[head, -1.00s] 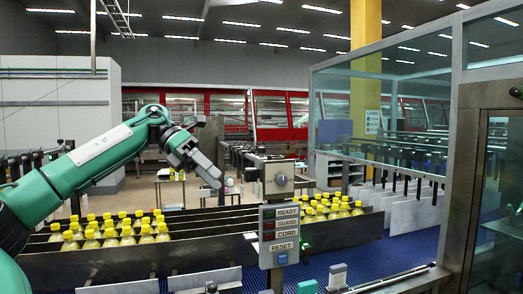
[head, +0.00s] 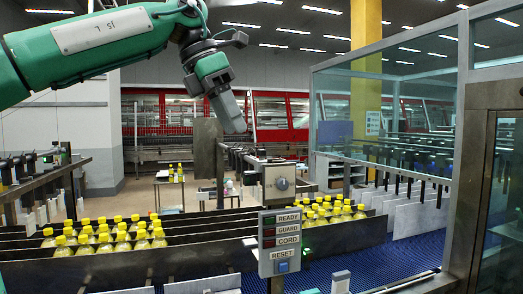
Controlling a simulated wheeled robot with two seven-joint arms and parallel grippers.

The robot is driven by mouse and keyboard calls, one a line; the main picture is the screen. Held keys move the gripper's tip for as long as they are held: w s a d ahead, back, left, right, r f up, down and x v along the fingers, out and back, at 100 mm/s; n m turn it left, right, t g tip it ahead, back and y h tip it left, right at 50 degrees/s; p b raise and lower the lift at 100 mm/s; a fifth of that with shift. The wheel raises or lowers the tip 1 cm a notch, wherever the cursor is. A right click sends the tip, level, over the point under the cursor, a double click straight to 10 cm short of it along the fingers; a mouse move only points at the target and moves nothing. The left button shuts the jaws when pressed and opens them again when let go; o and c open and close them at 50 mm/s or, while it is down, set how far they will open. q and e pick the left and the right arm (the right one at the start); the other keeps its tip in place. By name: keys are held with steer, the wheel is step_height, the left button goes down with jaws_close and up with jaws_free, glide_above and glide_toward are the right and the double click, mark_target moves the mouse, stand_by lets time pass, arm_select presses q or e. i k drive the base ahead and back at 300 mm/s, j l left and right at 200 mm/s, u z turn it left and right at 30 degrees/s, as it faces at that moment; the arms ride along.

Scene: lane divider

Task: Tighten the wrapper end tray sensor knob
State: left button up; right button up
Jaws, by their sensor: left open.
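A round grey knob (head: 281,184) sits on the front of a small metal box on a post, above the grey button panel (head: 281,268). My left gripper (head: 234,118) hangs above and to the left of the knob, pointing down and apart from it. Its jaws are seen nearly edge-on, so the gap between them is hard to make out; nothing shows held in it. My right gripper is not in view.
The panel has labels READY, GUARD, CORD and a blue RESET button (head: 283,267). Yellow-capped bottles (head: 100,236) stand in lanes between dark dividers. A blue conveyor (head: 375,264) lies right of the panel. A glass guard frame (head: 455,130) stands at the right.

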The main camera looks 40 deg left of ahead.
mark_target(260, 153)
steer(key=i+j, duration=0.3)
steer(key=j, duration=0.2)
steer(key=i+j, duration=0.65)
steer(key=j, duration=0.3)
steer(key=i+j, duration=0.35)
steer(key=j, duration=0.15)
